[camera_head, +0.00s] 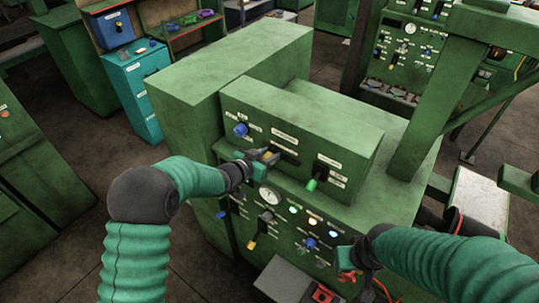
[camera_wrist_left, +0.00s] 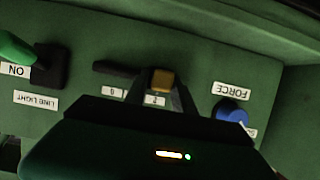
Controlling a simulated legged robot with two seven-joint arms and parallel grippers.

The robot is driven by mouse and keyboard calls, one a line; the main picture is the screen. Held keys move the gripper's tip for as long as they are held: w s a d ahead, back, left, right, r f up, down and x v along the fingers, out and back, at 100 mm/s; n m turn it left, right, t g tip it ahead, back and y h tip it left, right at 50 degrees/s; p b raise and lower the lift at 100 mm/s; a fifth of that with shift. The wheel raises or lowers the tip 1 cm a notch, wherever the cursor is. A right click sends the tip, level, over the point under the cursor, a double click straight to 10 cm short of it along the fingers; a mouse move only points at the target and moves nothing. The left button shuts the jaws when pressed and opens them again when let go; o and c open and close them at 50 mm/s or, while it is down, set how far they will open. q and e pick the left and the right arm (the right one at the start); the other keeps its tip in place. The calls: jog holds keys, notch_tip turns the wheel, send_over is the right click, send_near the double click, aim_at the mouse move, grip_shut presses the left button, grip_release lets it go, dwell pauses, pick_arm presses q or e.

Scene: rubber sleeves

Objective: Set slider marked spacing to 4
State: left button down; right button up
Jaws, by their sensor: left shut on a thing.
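The slider's yellow knob (camera_wrist_left: 161,80) shows in the left wrist view, in a dark horizontal slot (camera_wrist_left: 118,68) on the green panel. The slot runs left from the knob in that upside-down view. Small white number labels sit along it, too small to read surely. My left gripper (camera_head: 267,156) reaches the upper panel in the head view and is shut on the yellow knob, a finger on each side. The spacing label is not readable. My right gripper (camera_head: 350,263) is low at the right of the panel, its fingers unclear.
Beside the slider are a blue FORCE knob (camera_wrist_left: 231,111) and a green-tipped LINE LIGHT switch (camera_wrist_left: 40,60). Below, on the green machine (camera_head: 225,70), are a gauge (camera_head: 268,195), lit lamps (camera_head: 312,221), and a yellow-tipped lever (camera_head: 257,232).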

pick_arm(q)
jog(key=shift+s+a+f, duration=0.1)
jog(key=shift+f, duration=0.15)
